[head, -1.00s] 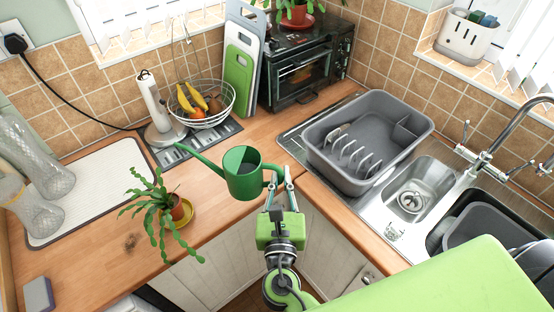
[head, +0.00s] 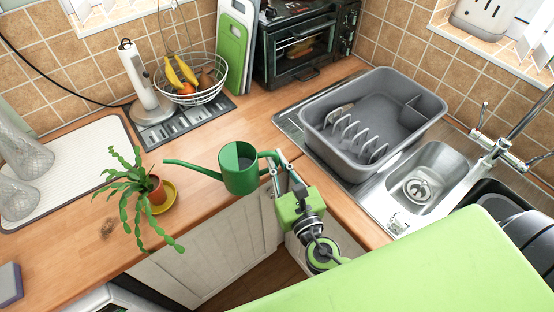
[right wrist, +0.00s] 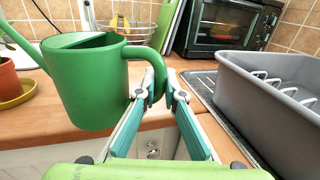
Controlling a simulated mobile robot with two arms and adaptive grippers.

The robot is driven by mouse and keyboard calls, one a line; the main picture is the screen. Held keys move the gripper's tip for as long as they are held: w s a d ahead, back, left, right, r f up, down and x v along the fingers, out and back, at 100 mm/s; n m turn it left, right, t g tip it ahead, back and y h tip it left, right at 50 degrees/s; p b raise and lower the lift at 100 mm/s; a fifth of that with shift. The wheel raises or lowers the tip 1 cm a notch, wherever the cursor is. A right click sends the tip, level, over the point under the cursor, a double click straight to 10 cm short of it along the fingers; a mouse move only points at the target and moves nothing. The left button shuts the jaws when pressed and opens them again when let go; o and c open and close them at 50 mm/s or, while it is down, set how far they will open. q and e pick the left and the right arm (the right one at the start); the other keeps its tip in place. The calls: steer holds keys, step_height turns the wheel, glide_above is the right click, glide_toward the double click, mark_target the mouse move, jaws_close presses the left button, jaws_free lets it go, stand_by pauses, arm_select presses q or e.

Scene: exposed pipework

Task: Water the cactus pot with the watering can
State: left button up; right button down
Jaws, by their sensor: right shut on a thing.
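The green watering can (head: 238,172) is held up by its handle in my right gripper (head: 277,166), near the counter's front edge. In the right wrist view the fingers (right wrist: 164,88) are shut on the can's handle (right wrist: 158,62). The can looks roughly upright, its spout (head: 190,167) pointing left. The spout tip shows just above and right of the terracotta cactus pot (head: 157,191); how far apart they are is unclear. The trailing green cactus (head: 133,188) grows in this pot, on a yellow saucer (head: 168,197). No water shows. My left gripper is not in view.
A wire fruit bowl (head: 207,95), a paper towel holder (head: 140,75) and a toaster oven (head: 305,45) stand at the back. A grey dish rack (head: 425,115) sits by the sink (head: 425,180) on the right. Glass vases (head: 22,150) stand on a white mat at left.

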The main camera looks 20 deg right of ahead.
mark_target(260, 155)
steer(key=shift+w, duration=0.15)
steer(key=a+n+p, duration=0.1)
steer(key=p, duration=0.1)
steer(key=a+r+p, duration=0.1)
steer(key=p, duration=0.1)
steer(key=a+r+n+p, duration=0.1)
steer(key=p, duration=0.1)
steer(key=shift+w+a+n, duration=0.3)
steer(key=shift+w+a, duration=0.05)
steer(key=shift+a, duration=0.05)
steer(key=shift+r+g+p, duration=0.2)
steer(key=shift+g+p, duration=0.1)
steer(key=shift+p, duration=0.3)
stand_by(0.7)
steer(key=shift+r+n+p, duration=0.15)
steer(key=shift+n+p, duration=0.15)
stand_by(0.4)
